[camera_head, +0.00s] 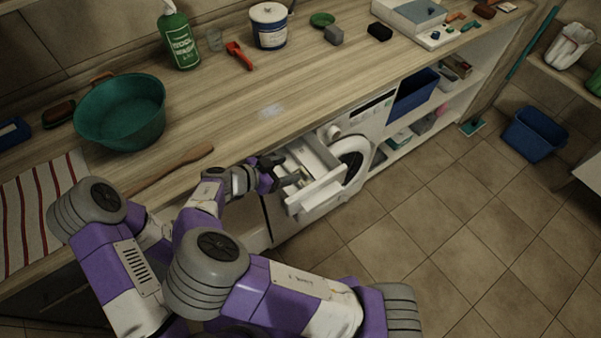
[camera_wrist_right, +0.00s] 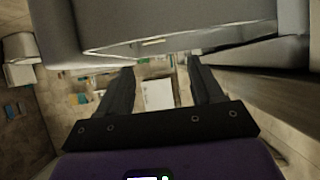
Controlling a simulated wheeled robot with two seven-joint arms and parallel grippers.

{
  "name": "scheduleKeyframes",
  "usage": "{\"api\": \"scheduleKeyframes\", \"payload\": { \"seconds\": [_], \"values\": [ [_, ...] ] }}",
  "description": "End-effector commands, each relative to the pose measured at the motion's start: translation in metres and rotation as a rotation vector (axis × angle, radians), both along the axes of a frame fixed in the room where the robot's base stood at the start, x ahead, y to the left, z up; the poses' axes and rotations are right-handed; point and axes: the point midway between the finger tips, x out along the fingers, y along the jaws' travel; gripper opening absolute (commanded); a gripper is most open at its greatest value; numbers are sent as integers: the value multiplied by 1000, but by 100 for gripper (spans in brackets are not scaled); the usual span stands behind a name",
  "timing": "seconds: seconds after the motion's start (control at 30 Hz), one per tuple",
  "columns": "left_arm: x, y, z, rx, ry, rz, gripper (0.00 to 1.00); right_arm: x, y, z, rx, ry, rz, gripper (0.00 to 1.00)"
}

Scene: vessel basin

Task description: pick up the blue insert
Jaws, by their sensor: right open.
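My right gripper (camera_head: 283,174) is at the open white drawer (camera_head: 318,192) of the washing machine, with its fingers over the drawer's near left part. In the right wrist view my right gripper (camera_wrist_right: 160,67) has its two dark fingers apart, with nothing held between them. A pale drawer-like edge (camera_wrist_right: 180,42) crosses above the fingertips in that view. I cannot make out a blue insert for certain; the drawer's inside is small and partly covered by my gripper. My left gripper is not in view.
The washing machine (camera_head: 345,135) stands under the wooden counter (camera_head: 225,110). A green basin (camera_head: 121,112), wooden spoon (camera_head: 185,160), green bottle (camera_head: 179,38) and white tub (camera_head: 269,27) are on the counter. A blue bin (camera_head: 533,134) stands on the floor. The tiled floor in front is clear.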

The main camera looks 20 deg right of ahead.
Motion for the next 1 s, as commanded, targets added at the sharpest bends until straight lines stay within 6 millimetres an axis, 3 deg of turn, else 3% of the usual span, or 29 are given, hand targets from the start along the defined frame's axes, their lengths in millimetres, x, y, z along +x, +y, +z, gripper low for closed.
{"api": "scheduleKeyframes", "payload": {
  "seconds": [0.1,0.27,0.8,1.0],
  "values": [
    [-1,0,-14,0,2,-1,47,0,1,-13,0,-2,0,66],
    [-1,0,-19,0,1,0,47,1,-4,-20,0,-2,-1,66],
    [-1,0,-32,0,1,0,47,19,-59,-54,0,0,-1,66],
    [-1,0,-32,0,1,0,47,20,-62,-55,1,-1,0,66]
  ]
}}
